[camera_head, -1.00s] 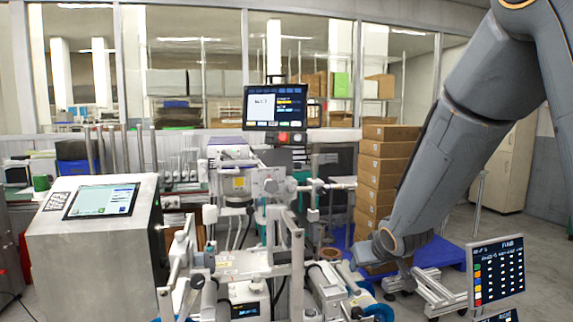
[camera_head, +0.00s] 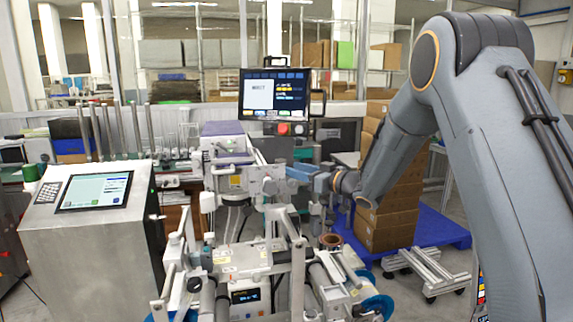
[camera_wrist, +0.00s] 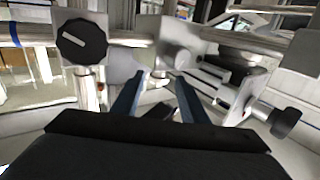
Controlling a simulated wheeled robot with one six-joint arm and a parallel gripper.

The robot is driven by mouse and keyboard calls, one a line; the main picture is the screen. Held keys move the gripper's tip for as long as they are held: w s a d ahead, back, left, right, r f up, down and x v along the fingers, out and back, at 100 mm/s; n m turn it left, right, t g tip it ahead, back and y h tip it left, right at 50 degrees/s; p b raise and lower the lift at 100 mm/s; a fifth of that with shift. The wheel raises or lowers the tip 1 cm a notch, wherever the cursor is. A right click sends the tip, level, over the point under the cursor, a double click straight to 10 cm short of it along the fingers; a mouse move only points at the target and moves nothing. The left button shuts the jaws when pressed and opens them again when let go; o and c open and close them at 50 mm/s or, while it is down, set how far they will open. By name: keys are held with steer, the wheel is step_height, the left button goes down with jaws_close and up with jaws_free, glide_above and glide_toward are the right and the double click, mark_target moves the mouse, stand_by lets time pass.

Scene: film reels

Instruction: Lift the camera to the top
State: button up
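My gripper (camera_head: 290,172) is at the grey machine (camera_head: 245,182), beside its upper crossbar under the monitor. In the wrist view, its two blue-grey fingers (camera_wrist: 160,80) stand apart, with a small metal post (camera_wrist: 161,78) visible in the gap between their tips. I cannot tell whether they touch it. A black knob (camera_wrist: 81,41) on a light block is to the left of the fingers, and a second black knob (camera_wrist: 285,122) is to the right. I cannot clearly pick out which part is the camera; the arm and gripper hide part of the machine.
A monitor (camera_head: 274,95) with a red button stands above the machine. A steel cabinet with a tilted screen (camera_head: 95,191) is at the left. Stacked cartons (camera_head: 397,215) on a blue pallet (camera_head: 440,228) stand behind my arm. Metal rods and rollers fill the machine's lower front.

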steer(key=shift+p+x, duration=0.5)
steer(key=shift+x, duration=1.5)
